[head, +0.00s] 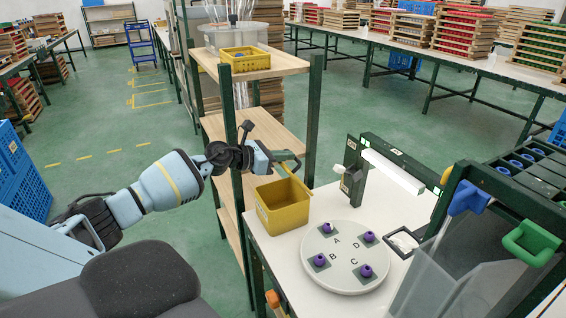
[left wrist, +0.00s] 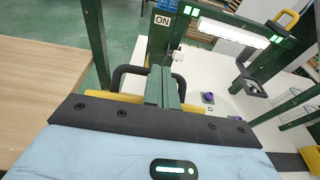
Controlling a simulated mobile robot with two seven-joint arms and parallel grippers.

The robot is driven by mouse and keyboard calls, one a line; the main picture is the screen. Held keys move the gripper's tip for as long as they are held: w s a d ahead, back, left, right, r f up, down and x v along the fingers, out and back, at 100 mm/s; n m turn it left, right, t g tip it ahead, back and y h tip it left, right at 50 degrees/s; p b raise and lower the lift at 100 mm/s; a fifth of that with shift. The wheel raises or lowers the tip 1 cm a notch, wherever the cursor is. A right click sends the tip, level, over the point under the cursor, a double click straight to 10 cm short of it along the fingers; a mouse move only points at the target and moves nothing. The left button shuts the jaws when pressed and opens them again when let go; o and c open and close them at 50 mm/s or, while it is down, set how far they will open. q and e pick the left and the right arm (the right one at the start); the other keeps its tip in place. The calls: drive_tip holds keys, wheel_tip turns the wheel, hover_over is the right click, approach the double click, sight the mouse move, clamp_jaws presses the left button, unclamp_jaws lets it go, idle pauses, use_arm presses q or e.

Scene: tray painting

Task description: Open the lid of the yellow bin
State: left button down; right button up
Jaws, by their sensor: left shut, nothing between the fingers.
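My left gripper (head: 297,161) is just above the bin's back edge, shut and empty. In the left wrist view the closed green fingers (left wrist: 162,86) show in the middle. Parts of the yellow bin (left wrist: 128,97) show behind the gripper body, which hides most of it. I cannot tell whether the fingers touch the bin. My right gripper is not in view.
A round white plate (head: 346,279) with several purple pieces lies right of the bin. A dark green frame with a white lamp (head: 393,171) stands behind it. A wooden shelf (head: 262,66) with a yellow crate (head: 245,58) stands behind my left arm.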

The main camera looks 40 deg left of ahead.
use_arm(q)
drive_tip(key=w, duration=0.1)
drive_tip(key=w+d+r, duration=0.1)
drive_tip(key=w, duration=0.1)
drive_tip(key=shift+d+r, duration=0.15)
drive_tip(key=shift+d, duration=0.05)
drive_tip(key=shift+w+d, duration=0.15)
drive_tip(key=shift+w, duration=0.2)
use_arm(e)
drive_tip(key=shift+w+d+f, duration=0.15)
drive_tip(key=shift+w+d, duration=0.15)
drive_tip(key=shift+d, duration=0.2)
use_arm(q)
drive_tip(key=shift+s+a, duration=0.1)
drive_tip(key=shift+a, duration=0.1)
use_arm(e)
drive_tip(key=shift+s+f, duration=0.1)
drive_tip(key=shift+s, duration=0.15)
use_arm(q)
drive_tip(key=shift+s, duration=0.1)
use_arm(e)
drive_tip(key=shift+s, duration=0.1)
